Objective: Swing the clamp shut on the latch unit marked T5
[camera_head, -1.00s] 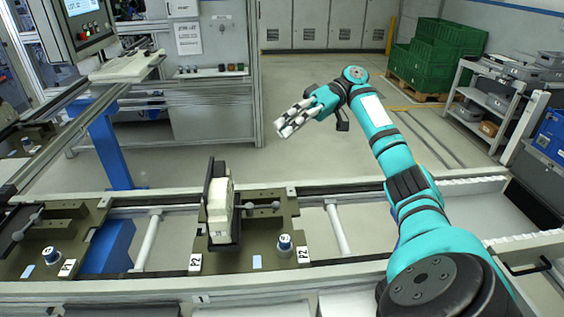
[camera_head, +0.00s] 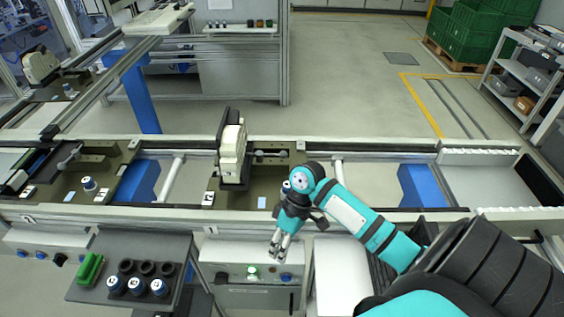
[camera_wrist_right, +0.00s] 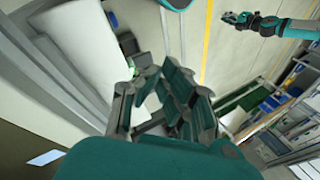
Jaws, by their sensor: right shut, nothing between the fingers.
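No T5 mark is readable. A cream block in a dark holder (camera_head: 232,152) stands upright on the olive pallet at mid-line, with a grey clamp lever (camera_head: 270,153) to its right. Another pallet at the left carries a clamp lever (camera_head: 72,156). My right gripper (camera_head: 276,249) is shut and empty, its fingers pointing down in front of the line, right of and nearer than the cream block. Its fingers also show in the right wrist view (camera_wrist_right: 172,110). A teal arm, apparently my left one, ends in a small gripper (camera_wrist_right: 240,19) there; its jaws are unclear.
The line's front rail (camera_head: 400,224) runs behind my right gripper. A grey control box (camera_head: 235,275) with a lit green button is below. A dark tray (camera_head: 110,270) with a green part and several round parts stands at lower left. Green crates (camera_head: 485,35) are far back.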

